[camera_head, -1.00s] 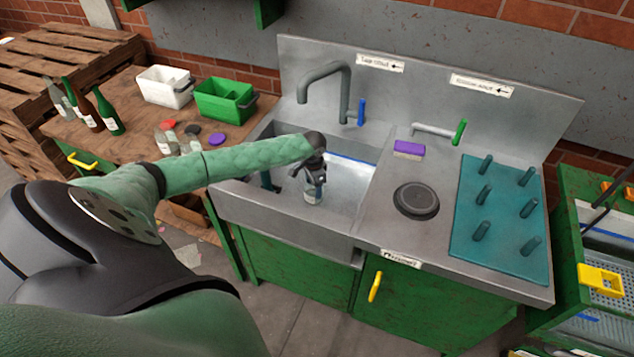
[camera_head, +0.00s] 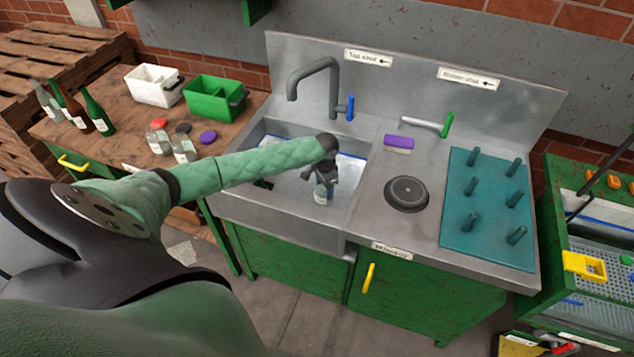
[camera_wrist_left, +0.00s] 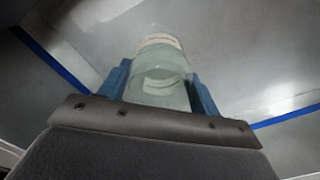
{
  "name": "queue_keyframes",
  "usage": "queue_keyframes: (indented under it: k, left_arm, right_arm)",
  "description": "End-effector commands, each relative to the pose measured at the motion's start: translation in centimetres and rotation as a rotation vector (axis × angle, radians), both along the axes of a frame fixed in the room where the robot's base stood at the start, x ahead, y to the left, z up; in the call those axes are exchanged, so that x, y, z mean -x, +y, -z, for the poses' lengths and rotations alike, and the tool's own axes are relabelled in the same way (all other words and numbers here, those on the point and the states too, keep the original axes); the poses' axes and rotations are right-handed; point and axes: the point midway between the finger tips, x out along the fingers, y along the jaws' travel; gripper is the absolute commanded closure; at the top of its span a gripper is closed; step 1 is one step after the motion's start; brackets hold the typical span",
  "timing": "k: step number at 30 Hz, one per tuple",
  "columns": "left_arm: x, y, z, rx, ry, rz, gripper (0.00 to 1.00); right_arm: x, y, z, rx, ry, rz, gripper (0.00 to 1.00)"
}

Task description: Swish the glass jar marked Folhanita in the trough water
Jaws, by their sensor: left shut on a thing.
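My left gripper (camera_head: 325,176) points down into the trough (camera_head: 352,205) and is shut on a clear glass jar (camera_head: 321,194). In the left wrist view the jar (camera_wrist_left: 162,75) stands between the two blue fingers (camera_wrist_left: 160,88), with a pale label band at its far end. I cannot read the label, so the name Folhanita is not confirmed. The jar is inside the trough, below its rim; whether it touches the water is hard to tell. A blue line runs along the trough walls. My right gripper is not in view.
A grey tap (camera_head: 320,75) with a blue lever stands behind the trough. Bottles, jars and two bins (camera_head: 215,98) stand on the left wooden table.

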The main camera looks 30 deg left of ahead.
Motion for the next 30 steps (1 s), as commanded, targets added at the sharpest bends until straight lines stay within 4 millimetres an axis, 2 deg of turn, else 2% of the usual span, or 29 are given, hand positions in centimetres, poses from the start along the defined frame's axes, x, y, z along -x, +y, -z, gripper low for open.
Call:
queue_keyframes:
  k: [4, 14, 30]
  left_arm:
    - [-0.2, -0.8, -0.1, 0.001, 0.0, 0.0, 0.8]
    - [-0.2, -0.7, 0.0, 0.0, 0.0, -0.001, 0.8]
    - [1.0, 4.2, -0.1, -0.002, 0.001, -0.002, 0.8]
  right_arm:
    - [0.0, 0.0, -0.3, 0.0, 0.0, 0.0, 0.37]
    - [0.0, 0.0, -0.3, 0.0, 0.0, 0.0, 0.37]
    - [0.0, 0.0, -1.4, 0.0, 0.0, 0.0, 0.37]
